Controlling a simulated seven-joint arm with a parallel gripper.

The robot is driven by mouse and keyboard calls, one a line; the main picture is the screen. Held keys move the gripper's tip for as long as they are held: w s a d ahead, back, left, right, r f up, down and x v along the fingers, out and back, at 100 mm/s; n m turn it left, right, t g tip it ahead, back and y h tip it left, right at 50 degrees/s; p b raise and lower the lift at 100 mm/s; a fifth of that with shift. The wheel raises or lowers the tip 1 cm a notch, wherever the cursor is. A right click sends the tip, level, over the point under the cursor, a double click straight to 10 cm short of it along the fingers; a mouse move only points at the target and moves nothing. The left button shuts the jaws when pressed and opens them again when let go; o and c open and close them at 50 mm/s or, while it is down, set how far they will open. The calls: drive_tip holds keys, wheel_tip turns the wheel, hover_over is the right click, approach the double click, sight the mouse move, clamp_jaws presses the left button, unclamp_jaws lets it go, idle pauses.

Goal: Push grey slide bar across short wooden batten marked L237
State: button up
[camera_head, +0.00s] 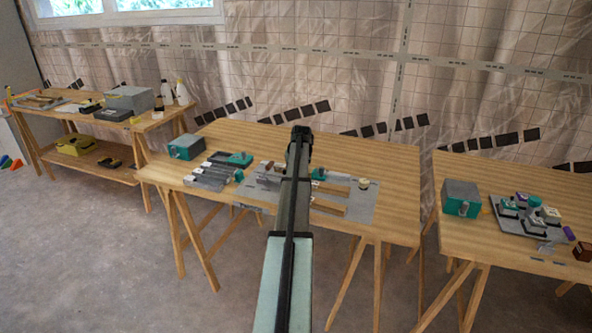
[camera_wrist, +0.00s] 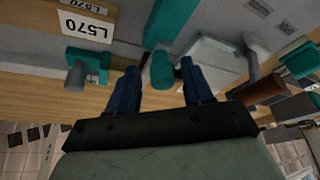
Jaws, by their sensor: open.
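My gripper (camera_wrist: 160,67) is open, its two dark blue fingers apart in the wrist view. A teal and grey knob (camera_wrist: 162,70) shows between the fingers; contact cannot be told. A similar teal fitting with a grey knob (camera_wrist: 84,68) sits to the left on a pale wooden batten (camera_wrist: 35,92). A white label reading L570 (camera_wrist: 87,28) appears upside down near it. No label reading L237 is legible. In the head view, wooden battens (camera_head: 338,188) lie on a grey board (camera_head: 362,206), partly hidden by my arm. I cannot tell which part is the grey slide bar.
The board is on a wooden table (camera_head: 390,170). A teal and grey box (camera_head: 186,147) and grey fittings (camera_head: 208,175) stand to its left. A brown cylinder (camera_wrist: 262,90) and grey knob (camera_wrist: 254,58) are right of the fingers. Another table (camera_head: 455,175) stands at right.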

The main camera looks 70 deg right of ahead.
drive_tip(key=shift+r, duration=0.1)
drive_tip(key=v, duration=1.3)
drive_tip(key=shift+r, duration=0.3)
drive_tip(key=shift+a, duration=0.1)
